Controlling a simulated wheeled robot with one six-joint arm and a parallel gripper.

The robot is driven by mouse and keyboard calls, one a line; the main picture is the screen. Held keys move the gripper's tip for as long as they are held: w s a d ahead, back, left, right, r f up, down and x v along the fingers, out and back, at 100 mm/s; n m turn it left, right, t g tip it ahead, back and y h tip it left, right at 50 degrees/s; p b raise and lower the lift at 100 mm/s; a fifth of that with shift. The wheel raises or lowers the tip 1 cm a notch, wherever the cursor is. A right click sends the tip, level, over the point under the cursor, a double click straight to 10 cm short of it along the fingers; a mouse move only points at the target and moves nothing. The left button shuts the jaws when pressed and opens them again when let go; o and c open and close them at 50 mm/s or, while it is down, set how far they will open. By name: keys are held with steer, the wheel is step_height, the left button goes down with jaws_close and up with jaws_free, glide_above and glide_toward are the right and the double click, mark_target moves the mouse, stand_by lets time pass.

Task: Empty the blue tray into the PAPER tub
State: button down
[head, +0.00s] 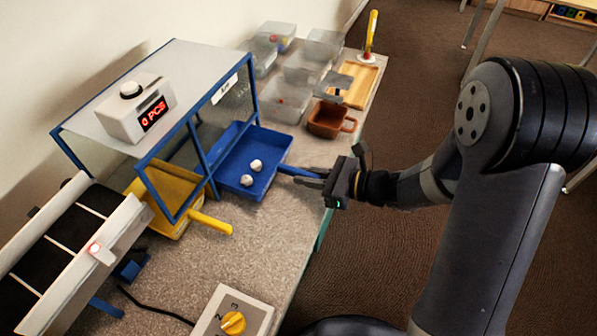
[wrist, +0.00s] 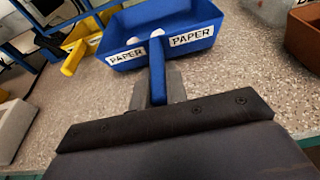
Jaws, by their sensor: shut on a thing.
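The blue tray (head: 262,186) is at the middle of the bench in the head view, beside the blue-framed stand. Two crumpled white balls (head: 251,174) lie in it. In the wrist view the tray (wrist: 196,22) carries PAPER labels on its near wall, and its handle (wrist: 157,62) points toward me. My gripper (head: 312,176) is shut on that handle, with a finger on each side in the wrist view (wrist: 157,92). I cannot tell whether the tray is touching the bench. Several clear tubs (head: 287,98) stand at the back; no PAPER label is readable on them.
A yellow tray (head: 172,190) with a handle stands left of the blue one, under the stand (head: 165,75). A brown mug-like container (head: 326,121) and a wooden board (head: 362,82) are beyond. A conveyor (head: 62,238) and dial box (head: 232,316) are nearer. Bench is bare front right.

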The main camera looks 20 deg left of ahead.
steer(key=d, duration=0.8)
steer(key=shift+s+d+p, duration=0.3)
steer(key=shift+s+d, duration=0.1)
steer(key=shift+r+p, duration=2.6)
steer(key=shift+r, duration=0.4)
